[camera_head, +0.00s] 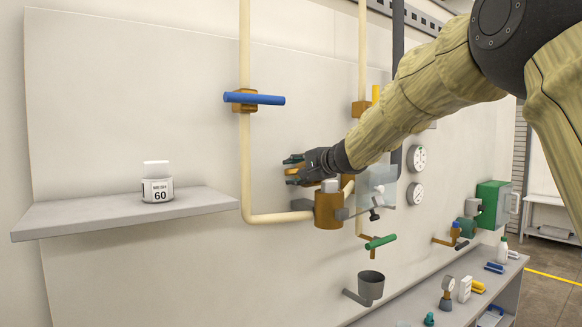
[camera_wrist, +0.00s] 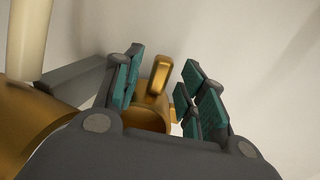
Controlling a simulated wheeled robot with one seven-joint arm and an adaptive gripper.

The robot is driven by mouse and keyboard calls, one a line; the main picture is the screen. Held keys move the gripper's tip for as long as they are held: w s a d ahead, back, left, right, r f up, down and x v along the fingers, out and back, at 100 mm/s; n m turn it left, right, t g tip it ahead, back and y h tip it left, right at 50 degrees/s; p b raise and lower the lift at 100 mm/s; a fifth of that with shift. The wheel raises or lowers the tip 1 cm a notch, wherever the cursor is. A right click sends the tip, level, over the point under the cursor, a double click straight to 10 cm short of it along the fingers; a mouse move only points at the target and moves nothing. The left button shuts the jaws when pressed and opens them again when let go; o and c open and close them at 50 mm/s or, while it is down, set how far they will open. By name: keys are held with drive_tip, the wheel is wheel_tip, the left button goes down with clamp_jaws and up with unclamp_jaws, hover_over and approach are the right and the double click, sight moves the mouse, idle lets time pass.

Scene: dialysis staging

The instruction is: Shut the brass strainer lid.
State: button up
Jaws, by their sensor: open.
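The brass strainer body (camera_head: 328,211) sits on the cream pipe on the wall panel. In the wrist view brass (camera_wrist: 25,118) fills the lower left. A brass tab (camera_wrist: 158,76), apparently part of the lid, stands up between my gripper's teal-padded fingers (camera_wrist: 161,82), with a gap on each side. A curved brass rim (camera_wrist: 148,118) shows below it, partly hidden by my gripper. In the head view my gripper (camera_head: 290,171) is open just above and left of the strainer body, with a bit of brass between its fingers. The lid's hinge is hidden.
A blue-handled valve (camera_head: 254,98) is up and left on the pipe. A shelf with a white jar (camera_head: 157,184) is at left. A clear plate (camera_head: 377,187) and a green-handled valve (camera_head: 380,241) lie right and below. A grey funnel (camera_head: 370,285) is lower. Open wall lies left of my gripper.

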sight(294, 172)
drive_tip(key=shift+w+a+f, duration=0.1)
drive_tip(key=shift+w+f, duration=0.05)
drive_tip(key=shift+w, duration=0.35)
drive_tip(key=shift+w+a+f, duration=0.1)
drive_tip(key=shift+w+f, duration=0.05)
drive_tip(key=shift+w, duration=0.3)
drive_tip(key=shift+s+a+r+p, duration=0.15)
drive_tip(key=shift+r+p, duration=0.1)
drive_tip(key=shift+p, duration=0.35)
drive_tip(key=shift+s+a, duration=0.1)
drive_tip(key=shift+a, duration=0.2)
drive_tip(key=shift+w+a+f, duration=0.1)
drive_tip(key=shift+w+a, duration=0.05)
drive_tip(key=shift+w, duration=0.1)
drive_tip(key=shift+w+f, duration=0.35)
drive_tip(key=shift+w, duration=0.15)
drive_tip(key=shift+s+d+r, duration=0.2)
drive_tip(key=shift+s, duration=0.1)
drive_tip(key=shift+c, duration=1)
drive_tip(key=shift+s+r, duration=0.1)
drive_tip(key=shift+s, duration=0.05)
drive_tip(key=c, duration=0.3)
clamp_jaws()
